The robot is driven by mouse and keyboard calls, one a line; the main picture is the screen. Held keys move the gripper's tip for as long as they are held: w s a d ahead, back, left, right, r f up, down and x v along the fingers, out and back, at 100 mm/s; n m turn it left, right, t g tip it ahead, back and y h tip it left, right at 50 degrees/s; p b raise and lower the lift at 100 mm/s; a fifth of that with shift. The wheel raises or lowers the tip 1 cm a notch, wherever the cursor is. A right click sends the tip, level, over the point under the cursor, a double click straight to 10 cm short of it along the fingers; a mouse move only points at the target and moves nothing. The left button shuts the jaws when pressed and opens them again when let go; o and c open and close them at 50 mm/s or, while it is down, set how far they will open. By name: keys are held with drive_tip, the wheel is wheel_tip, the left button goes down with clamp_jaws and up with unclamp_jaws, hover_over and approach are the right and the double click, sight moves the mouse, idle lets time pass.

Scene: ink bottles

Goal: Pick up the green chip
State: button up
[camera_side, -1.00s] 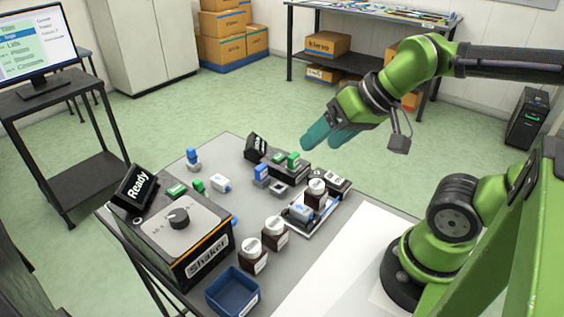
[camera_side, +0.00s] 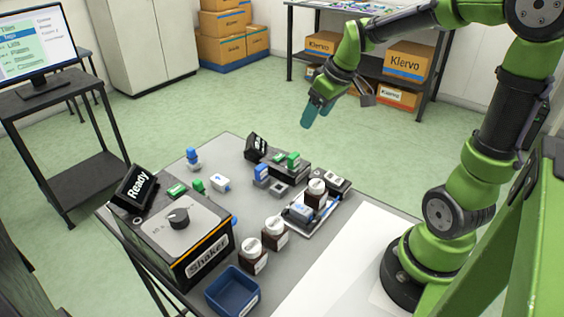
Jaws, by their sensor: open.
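Several small green pieces are in view, and I cannot tell which one is the green chip. One green piece (camera_side: 177,190) is at the back edge of the shaker, and another green piece (camera_side: 198,185) is just right of it. Two more green pieces, one smaller (camera_side: 279,157) and one larger (camera_side: 293,159), sit on a dark block at the back of the table. My gripper (camera_side: 309,122) has teal fingers pointing down and is open. It is raised high, appearing above and beyond the dark block, touching nothing.
The shaker (camera_side: 178,241) with a dial fills the table's left front, beside a "Ready" sign (camera_side: 136,187). Brown bottles with white lids (camera_side: 253,255) stand in the middle. A blue bin (camera_side: 231,293) is at the front. A tray (camera_side: 296,227) holds a bottle and a blue-white piece.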

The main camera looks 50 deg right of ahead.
hover_over(294, 155)
drive_tip(key=s, duration=0.2)
drive_tip(key=f, duration=0.9)
drive_tip(key=shift+s+a+f, duration=0.1)
drive_tip(key=shift+s+f, duration=0.1)
drive_tip(key=shift+f, duration=0.2)
drive_tip(key=shift+x, duration=3.2)
drive_tip(key=shift+r, duration=0.1)
drive_tip(key=c, duration=1)
drive_tip(key=shift+r, duration=6.5)
drive_tip(key=shift+c, duration=0.2)
